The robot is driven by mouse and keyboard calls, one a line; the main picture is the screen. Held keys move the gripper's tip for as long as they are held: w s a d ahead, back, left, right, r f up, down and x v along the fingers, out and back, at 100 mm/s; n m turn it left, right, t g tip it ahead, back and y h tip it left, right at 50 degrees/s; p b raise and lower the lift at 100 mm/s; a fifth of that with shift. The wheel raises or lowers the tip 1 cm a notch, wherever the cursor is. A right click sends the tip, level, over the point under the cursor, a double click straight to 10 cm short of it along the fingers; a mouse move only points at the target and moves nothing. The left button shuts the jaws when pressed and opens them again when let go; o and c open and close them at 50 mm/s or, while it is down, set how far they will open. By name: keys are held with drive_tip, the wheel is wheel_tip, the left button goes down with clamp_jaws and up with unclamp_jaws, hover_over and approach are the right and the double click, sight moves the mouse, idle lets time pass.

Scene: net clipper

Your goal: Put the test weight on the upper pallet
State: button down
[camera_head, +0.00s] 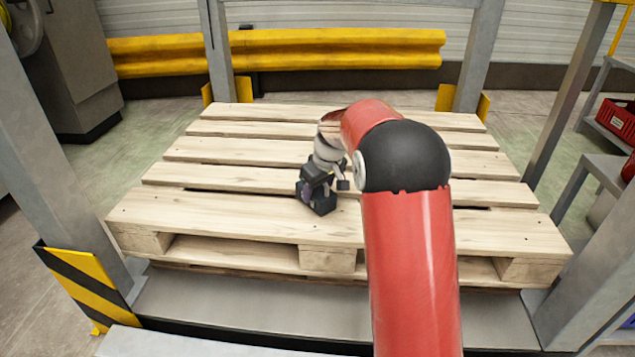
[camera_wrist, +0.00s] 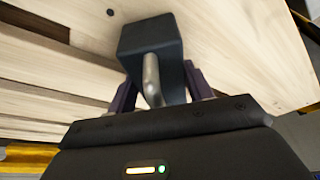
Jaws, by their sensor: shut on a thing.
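The test weight is a dark block (camera_wrist: 150,38) with a bent metal handle (camera_wrist: 152,80) in the wrist view. In the head view the weight (camera_head: 322,204) shows small and dark at the front boards of the pale wooden upper pallet (camera_head: 230,218). My gripper (camera_head: 327,180) is above the weight and tilted. In the wrist view my gripper (camera_wrist: 160,88) is shut on the weight, with its fingers on either side by the handle. I cannot tell whether the weight's underside touches the boards. My arm hides part of the pallet's right side.
Grey posts (camera_head: 218,50) stand around the pallet, and a yellow barrier (camera_head: 330,48) runs behind it. A yellow-black striped guard (camera_head: 78,285) is at the front left post. A red crate (camera_head: 616,120) sits on a shelf at right. The pallet's left boards are bare.

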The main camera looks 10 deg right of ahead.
drive_tip(key=shift+w+r, duration=0.1)
drive_tip(key=shift+r, duration=0.05)
drive_tip(key=c, duration=0.6)
unclamp_jaws()
drive_tip(key=shift+f, duration=0.2)
drive_tip(key=shift+r, duration=0.15)
drive_tip(key=p+v, duration=0.2)
drive_tip(key=v, duration=1)
drive_tip(key=shift+a, duration=0.1)
drive_tip(key=s+a+r+m, duration=0.1)
drive_tip(key=s+r, duration=0.4)
drive_tip(key=s, duration=0.5)
drive_tip(key=s+f+m+t, duration=0.1)
drive_tip(key=s+f+m, duration=0.1)
drive_tip(key=s, duration=1)
drive_tip(key=s+f+m+t+h, duration=0.1)
drive_tip(key=s+f+m, duration=0.1)
drive_tip(key=s, duration=1.1)
drive_tip(key=shift+a+f+t+h, duration=0.2)
drive_tip(key=shift+a+t+h, duration=0.1)
drive_tip(key=shift+a, duration=0.05)
